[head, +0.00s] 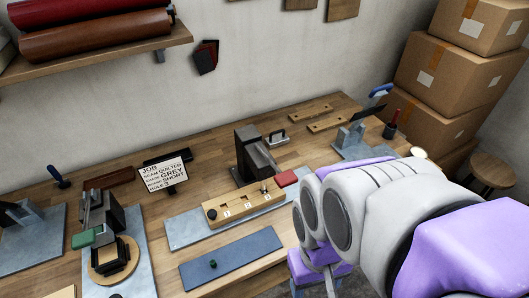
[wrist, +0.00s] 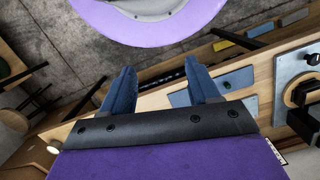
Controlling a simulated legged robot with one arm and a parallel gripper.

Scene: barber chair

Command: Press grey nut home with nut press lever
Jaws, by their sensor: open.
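In the head view, a dark press (head: 256,155) with a red-ended lever (head: 287,178) stands at mid-bench. A wooden strip (head: 225,212) with numbered positions lies in front of it on a grey plate. A small grey piece (head: 264,187) stands at the strip's right end, near position 3; whether it is the grey nut, and how deep it sits, I cannot tell. My gripper (wrist: 160,88) is open and empty in the wrist view, its two blue fingers apart. It is off the bench's front side, apart from the lever. My arm hides part of the bench's right front.
A job sign (head: 165,175) reads GREY, SHORT and HOLE 3. A green-handled press (head: 98,220) stands left, a blue-handled tool (head: 352,135) at the back right. A blue mat (head: 235,262) holds a small green piece (head: 213,264). Boxes (head: 455,75) and a stool (head: 492,168) stand right.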

